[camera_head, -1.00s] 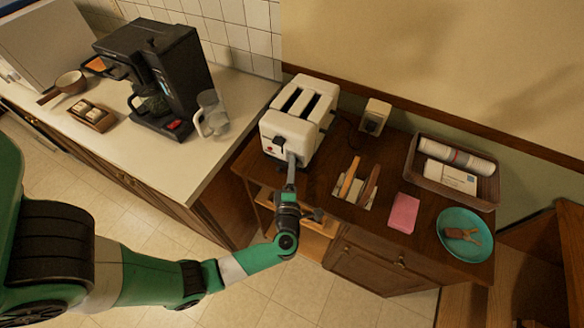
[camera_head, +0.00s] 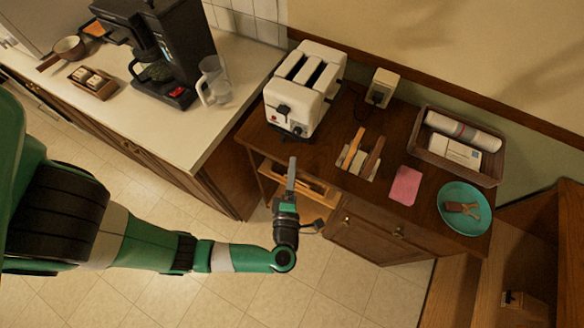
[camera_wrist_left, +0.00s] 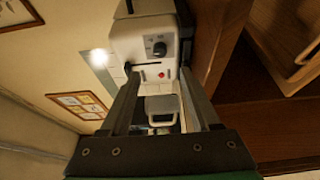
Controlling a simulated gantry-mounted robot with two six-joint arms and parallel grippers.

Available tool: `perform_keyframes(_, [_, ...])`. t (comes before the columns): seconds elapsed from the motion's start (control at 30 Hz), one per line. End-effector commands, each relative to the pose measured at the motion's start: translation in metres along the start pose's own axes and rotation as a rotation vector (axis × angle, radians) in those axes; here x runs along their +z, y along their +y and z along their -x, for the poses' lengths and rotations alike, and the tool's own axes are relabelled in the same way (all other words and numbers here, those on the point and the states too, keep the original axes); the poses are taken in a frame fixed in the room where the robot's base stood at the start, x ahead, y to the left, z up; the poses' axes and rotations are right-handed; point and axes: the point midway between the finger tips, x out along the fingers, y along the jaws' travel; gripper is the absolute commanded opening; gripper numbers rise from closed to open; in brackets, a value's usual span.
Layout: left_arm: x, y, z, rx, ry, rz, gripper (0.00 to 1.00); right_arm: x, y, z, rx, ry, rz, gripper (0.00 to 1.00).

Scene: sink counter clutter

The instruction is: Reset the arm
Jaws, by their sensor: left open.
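My right gripper does not show in any view.
The cabinet top (camera_head: 338,205) holds a wooden-handled utensil rack (camera_head: 358,165), a pink sponge (camera_head: 405,186), a teal plate (camera_head: 478,220) and a basket (camera_head: 420,150). A coffee maker (camera_head: 180,60) and glass pitcher (camera_head: 214,82) stand on the white counter (camera_head: 185,135). A drawer (camera_head: 295,183) below is partly open.

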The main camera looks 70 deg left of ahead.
Motion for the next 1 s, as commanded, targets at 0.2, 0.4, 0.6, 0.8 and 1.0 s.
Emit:
perform_keyframes(0.2, [-0.001, 0.0, 0.007, 0.0, 0.001, 0.0, 0.63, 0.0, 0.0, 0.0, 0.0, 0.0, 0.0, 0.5])
perform_keyframes(0.4, [-0.001, 0.0, 0.007, 0.0, 0.001, 0.0, 0.63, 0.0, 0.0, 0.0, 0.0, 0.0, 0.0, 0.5])
perform_keyframes(0.6, [-0.001, 0.0, 0.007, 0.0, 0.001, 0.0, 0.63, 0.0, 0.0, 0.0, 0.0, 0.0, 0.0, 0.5])
perform_keyframes(0.8, [0.012, 0.021, -0.009, 0.007, 0.057, 0.08, 0.63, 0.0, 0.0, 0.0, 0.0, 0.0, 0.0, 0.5])
perform_keyframes(1.0, [0.052, 0.157, -0.045, 0.192, 0.106, 0.413, 0.63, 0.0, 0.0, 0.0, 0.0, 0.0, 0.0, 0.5])
